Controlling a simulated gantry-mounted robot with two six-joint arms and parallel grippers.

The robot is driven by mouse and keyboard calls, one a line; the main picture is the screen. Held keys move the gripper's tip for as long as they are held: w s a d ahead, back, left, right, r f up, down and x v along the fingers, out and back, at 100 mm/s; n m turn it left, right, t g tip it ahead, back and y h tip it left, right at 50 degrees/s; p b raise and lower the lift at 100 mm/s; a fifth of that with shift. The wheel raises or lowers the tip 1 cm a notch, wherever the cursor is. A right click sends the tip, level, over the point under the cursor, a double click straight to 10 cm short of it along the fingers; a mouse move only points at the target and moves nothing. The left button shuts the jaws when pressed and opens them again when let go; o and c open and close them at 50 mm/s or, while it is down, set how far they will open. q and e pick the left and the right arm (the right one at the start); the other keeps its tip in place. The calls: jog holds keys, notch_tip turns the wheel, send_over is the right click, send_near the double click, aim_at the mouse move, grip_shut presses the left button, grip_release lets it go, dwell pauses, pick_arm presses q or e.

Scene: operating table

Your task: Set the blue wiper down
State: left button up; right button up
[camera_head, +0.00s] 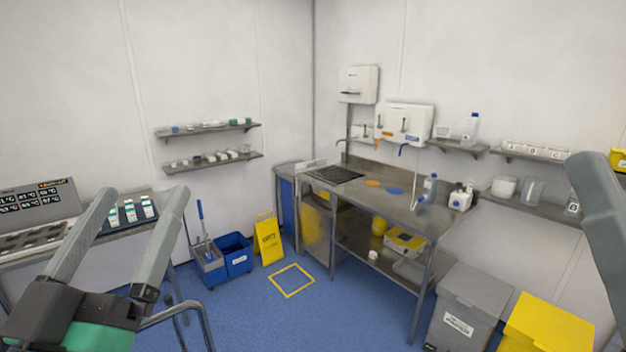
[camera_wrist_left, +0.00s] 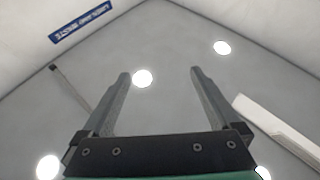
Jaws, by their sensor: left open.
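In the head view a small blue thing, which may be the blue wiper (camera_head: 403,149), hangs under a white wall unit (camera_head: 403,121). An orange one (camera_head: 379,146) hangs to its left. Below, a flat blue disc (camera_head: 393,190) and an orange disc (camera_head: 374,183) lie on the steel worktop (camera_head: 355,196). My left gripper (camera_head: 146,190) is open and empty at the left, well apart from them. In the left wrist view its two fingers (camera_wrist_left: 158,72) stand spread with only the ceiling beyond. Of my right gripper, only a grey finger-like part (camera_head: 598,195) shows at the right edge.
A mop bucket (camera_head: 236,256) and a yellow sign (camera_head: 268,239) stand on the blue floor. Grey (camera_head: 468,298) and yellow (camera_head: 545,325) bins stand at the front right. A side table with small boxes (camera_head: 130,212) is behind my left gripper. Bottles stand on the worktop.

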pick_arm(q)
jog(key=s+r+m+t+h, duration=0.1)
jog(key=s+r+t, duration=0.2)
jog(key=s+r, duration=0.55)
notch_tip(320, 180, up, 30)
jog(key=s+p, duration=0.1)
jog(key=p, duration=3.1)
jog(key=shift+s+f, duration=0.2)
jog(key=shift+f, duration=0.05)
